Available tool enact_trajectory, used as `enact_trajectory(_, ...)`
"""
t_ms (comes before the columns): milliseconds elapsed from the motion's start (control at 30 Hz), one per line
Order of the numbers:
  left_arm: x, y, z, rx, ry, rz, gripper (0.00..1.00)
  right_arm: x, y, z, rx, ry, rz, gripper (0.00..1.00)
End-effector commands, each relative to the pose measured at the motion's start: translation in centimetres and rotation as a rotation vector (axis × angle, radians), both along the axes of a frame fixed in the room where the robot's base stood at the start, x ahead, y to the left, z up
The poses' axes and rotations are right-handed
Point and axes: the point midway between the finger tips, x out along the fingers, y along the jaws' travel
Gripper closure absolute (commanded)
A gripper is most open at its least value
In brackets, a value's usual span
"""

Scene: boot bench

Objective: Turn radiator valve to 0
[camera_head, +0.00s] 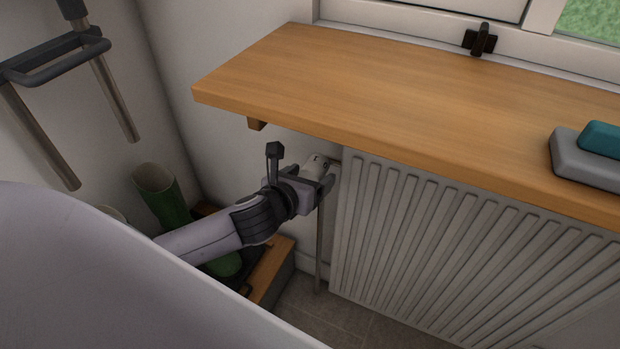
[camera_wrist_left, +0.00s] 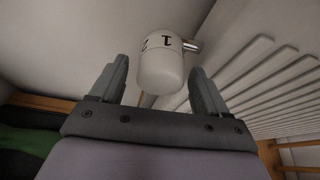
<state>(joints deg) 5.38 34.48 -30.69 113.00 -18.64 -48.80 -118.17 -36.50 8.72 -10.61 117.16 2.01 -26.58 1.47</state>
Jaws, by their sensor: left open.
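The radiator valve (camera_head: 316,165) is a white rounded knob at the upper left corner of the white radiator (camera_head: 430,240). In the left wrist view the valve (camera_wrist_left: 162,66) shows dark numbers, a "1" and part of another beside it. My left gripper (camera_head: 322,182) is at the valve in the head view. In the wrist view its two fingers (camera_wrist_left: 156,82) stand open, one on each side of the knob's lower end, with gaps visible on both sides. The gripper hides part of the valve in the head view. My right gripper is not in view.
A wooden shelf (camera_head: 400,90) juts out just above the valve and radiator. A grey and teal block (camera_head: 590,160) lies on its right end. Green boots (camera_head: 160,195) and a wooden bench (camera_head: 272,272) are at the lower left. A pipe (camera_head: 320,240) runs down below the valve.

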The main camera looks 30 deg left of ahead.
Motion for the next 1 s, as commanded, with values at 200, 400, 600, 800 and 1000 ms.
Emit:
enact_trajectory(200,0.5,0.0,-0.1,0.000,-0.001,-0.001,0.24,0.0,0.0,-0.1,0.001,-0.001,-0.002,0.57)
enact_trajectory(400,0.5,0.0,-0.1,-0.001,-0.001,0.000,0.47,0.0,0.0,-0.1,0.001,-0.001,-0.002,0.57)
enact_trajectory(600,0.4,0.0,-0.1,-0.001,0.000,-0.001,0.79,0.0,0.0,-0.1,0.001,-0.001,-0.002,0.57)
enact_trajectory(800,0.4,0.0,-0.1,-0.021,-0.001,-0.001,0.79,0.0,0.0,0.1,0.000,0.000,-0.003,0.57)
enact_trajectory(1000,0.4,0.0,0.1,-0.107,-0.005,-0.001,0.79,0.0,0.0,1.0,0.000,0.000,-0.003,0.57)
